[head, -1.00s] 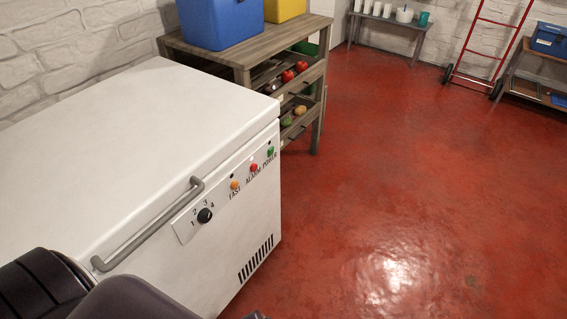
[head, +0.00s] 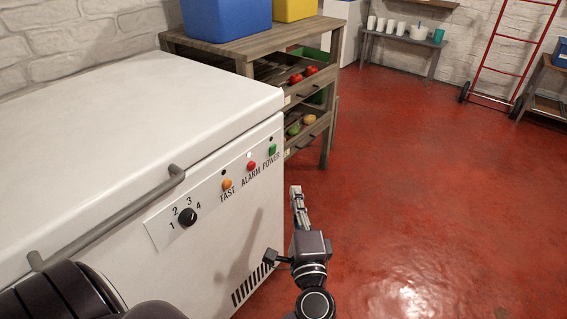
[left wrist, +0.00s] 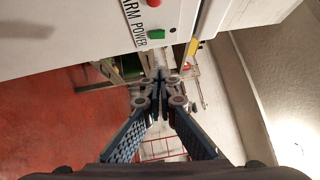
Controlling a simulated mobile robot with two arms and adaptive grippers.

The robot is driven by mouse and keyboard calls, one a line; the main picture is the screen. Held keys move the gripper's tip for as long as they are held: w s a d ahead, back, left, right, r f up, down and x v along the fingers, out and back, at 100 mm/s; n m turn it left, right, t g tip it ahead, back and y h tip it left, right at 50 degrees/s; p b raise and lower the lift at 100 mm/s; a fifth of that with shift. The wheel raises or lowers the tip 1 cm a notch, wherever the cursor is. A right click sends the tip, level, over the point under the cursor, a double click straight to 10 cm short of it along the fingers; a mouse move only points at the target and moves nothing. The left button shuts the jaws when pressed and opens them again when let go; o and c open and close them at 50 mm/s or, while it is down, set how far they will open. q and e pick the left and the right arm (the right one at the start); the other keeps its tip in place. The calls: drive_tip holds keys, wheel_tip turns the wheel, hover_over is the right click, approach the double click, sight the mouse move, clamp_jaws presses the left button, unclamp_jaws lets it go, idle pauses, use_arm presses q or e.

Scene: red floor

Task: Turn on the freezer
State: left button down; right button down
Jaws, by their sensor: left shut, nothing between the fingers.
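The white chest freezer (head: 150,90) stands at the left with its lid down. Its front panel carries a black dial (head: 188,217) marked 1 to 4, an orange FAST button (head: 227,184), a red ALARM button (head: 251,166) and a green POWER button (head: 272,150). The green button also shows in the left wrist view (left wrist: 156,34). My left gripper (head: 296,190) is shut and empty, in front of the freezer's right end, below and right of the green button in the head view. In the left wrist view its fingertips (left wrist: 161,76) are together, apart from the panel. My right gripper is not in view.
A grey handle (head: 105,220) sticks out from the lid's front edge. A wooden shelf (head: 225,52) with a blue box (head: 226,18) and vegetables in drawers stands behind the freezer. A red hand truck (head: 510,50) stands at the back. The red floor at right is clear.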

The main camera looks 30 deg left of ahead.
sight(273, 150)
use_arm(q)
drive_tip(key=shift+r, duration=0.3)
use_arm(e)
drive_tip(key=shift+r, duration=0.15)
use_arm(q)
drive_tip(key=shift+a, duration=0.1)
drive_tip(key=x, duration=0.4)
drive_tip(key=s+a+x, duration=0.1)
drive_tip(key=x, duration=0.3)
drive_tip(key=a+x, duration=0.1)
drive_tip(key=x, duration=0.3)
drive_tip(key=shift+s+a+r, duration=0.15)
drive_tip(key=shift+a, duration=0.15)
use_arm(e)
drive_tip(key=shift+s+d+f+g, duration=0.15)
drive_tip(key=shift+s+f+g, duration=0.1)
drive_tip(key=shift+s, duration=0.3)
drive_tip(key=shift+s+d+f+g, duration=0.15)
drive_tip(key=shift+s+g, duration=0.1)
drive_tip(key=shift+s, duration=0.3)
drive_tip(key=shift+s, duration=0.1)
use_arm(q)
drive_tip(key=shift+p, duration=0.3)
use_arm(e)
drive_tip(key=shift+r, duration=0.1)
